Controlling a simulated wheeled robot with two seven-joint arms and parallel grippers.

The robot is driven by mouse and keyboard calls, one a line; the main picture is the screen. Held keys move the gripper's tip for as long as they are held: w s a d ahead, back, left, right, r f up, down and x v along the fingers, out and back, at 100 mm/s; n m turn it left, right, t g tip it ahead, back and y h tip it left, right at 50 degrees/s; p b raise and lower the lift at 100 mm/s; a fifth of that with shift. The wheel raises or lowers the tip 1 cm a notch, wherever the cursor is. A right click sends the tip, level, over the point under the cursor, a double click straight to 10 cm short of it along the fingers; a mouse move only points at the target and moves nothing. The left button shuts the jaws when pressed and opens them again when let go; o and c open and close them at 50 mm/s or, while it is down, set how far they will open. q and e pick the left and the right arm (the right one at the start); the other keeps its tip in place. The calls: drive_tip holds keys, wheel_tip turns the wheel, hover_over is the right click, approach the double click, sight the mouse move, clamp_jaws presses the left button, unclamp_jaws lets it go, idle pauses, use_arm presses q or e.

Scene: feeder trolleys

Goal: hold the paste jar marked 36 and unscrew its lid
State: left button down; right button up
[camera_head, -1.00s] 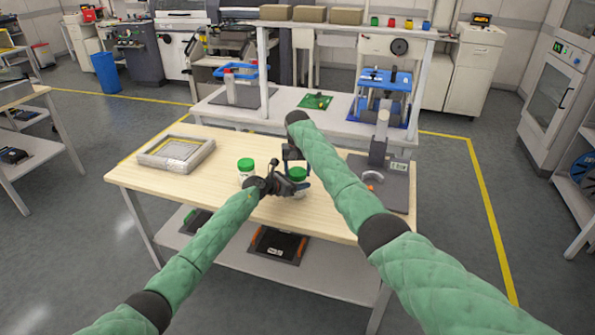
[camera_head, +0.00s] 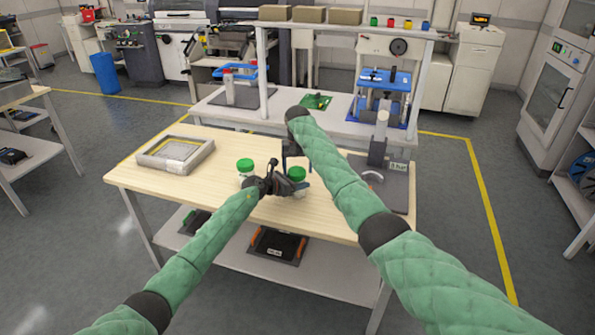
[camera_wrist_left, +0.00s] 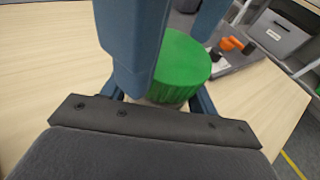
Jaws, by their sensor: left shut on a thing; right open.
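A white jar with a green lid (camera_head: 297,174) stands at the table's middle; its label cannot be read. My left gripper (camera_head: 287,186) is shut on this jar below the lid. In the left wrist view the green lid (camera_wrist_left: 184,62) is close up and the jar body is mostly hidden. Contact cannot be told. A second green-lidded jar (camera_head: 246,167) stands to the left, apart.
The wooden table (camera_head: 215,205) also holds a grey framed tray (camera_head: 151,160) at left and a dark mat (camera_head: 398,189) with a grey upright device at right. A white bench with a shelf (camera_head: 240,116) stands behind. The table's left front is clear.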

drive_tip(key=r, duration=0.3)
drive_tip(key=shift+a+r, duration=0.1)
drive_tip(key=shift+a, duration=0.25)
drive_tip(key=r+m, duration=0.1)
drive_tip(key=m, duration=0.3)
drive_tip(key=shift+r+m, duration=0.3)
drive_tip(key=shift+r, duration=0.1)
drive_tip(key=m, duration=0.2)
drive_tip(key=r+m, duration=0.1)
drive_tip(key=shift+d+r+m, duration=0.15)
drive_tip(key=shift+d+m, duration=0.05)
drive_tip(key=shift+m, duration=0.2)
drive_tip(key=shift+s+f, duration=0.1)
drive_tip(key=shift+f, duration=3.85)
drive_tip(key=shift+c, duration=0.5)
drive_tip(key=c, duration=0.9)
drive_tip(key=n, duration=0.4)
drive_tip(key=shift+d, duration=0.1)
drive_tip(key=n, duration=0.5)
drive_tip(key=shift+n, duration=0.3)
